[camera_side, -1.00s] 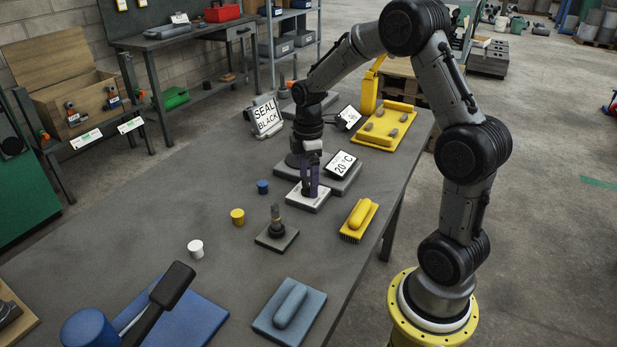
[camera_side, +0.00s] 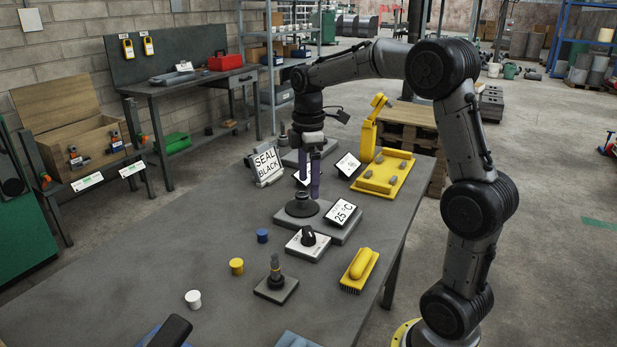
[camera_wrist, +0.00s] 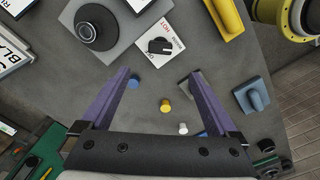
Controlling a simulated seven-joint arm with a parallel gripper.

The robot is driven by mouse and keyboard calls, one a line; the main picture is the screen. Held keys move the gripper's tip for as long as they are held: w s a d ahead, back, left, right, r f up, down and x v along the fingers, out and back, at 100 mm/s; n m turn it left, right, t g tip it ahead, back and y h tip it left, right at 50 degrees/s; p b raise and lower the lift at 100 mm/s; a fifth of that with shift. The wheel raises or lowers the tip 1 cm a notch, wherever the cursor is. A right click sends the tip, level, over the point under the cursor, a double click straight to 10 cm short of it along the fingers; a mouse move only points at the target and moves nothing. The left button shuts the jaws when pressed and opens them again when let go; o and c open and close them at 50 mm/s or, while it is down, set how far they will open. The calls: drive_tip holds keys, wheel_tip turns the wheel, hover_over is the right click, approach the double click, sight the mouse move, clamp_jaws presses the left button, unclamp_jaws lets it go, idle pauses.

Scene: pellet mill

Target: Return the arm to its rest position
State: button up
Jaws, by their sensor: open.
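My gripper (camera_side: 315,178) hangs above the table (camera_side: 150,275), its purple fingers pointing down. In the wrist view my gripper (camera_wrist: 160,78) has its fingers wide apart with nothing between them. A black knob (camera_side: 308,236) on a white plate stands below and in front of it, clear of the fingers. The knob also shows in the wrist view (camera_wrist: 159,46), on a plate marked HOT. A display (camera_side: 342,212) beside the knob reads 25 °C.
A black round device (camera_side: 302,205) stands behind the knob. A SEAL BLACK sign (camera_side: 267,163) and a yellow tray (camera_side: 384,176) stand farther back. Blue (camera_side: 262,235), yellow (camera_side: 236,266) and white (camera_side: 193,299) caps, a yellow brush (camera_side: 360,268) and a black stamp-like tool (camera_side: 275,277) lie in front.

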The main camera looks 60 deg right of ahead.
drive_tip(key=shift+r, duration=0.15)
drive_tip(key=s+a+r+t, duration=0.3)
drive_tip(key=s+a+r, duration=0.5)
drive_tip(key=a, duration=0.3)
drive_tip(key=s+a+f+m+t, duration=0.2)
drive_tip(key=s+a+f+m, duration=0.2)
drive_tip(key=s+f+m, duration=0.3)
drive_tip(key=s+m, duration=0.2)
drive_tip(key=s, duration=0.2)
drive_tip(key=shift+a+f+t, duration=0.3)
drive_tip(key=shift+a+f, duration=0.05)
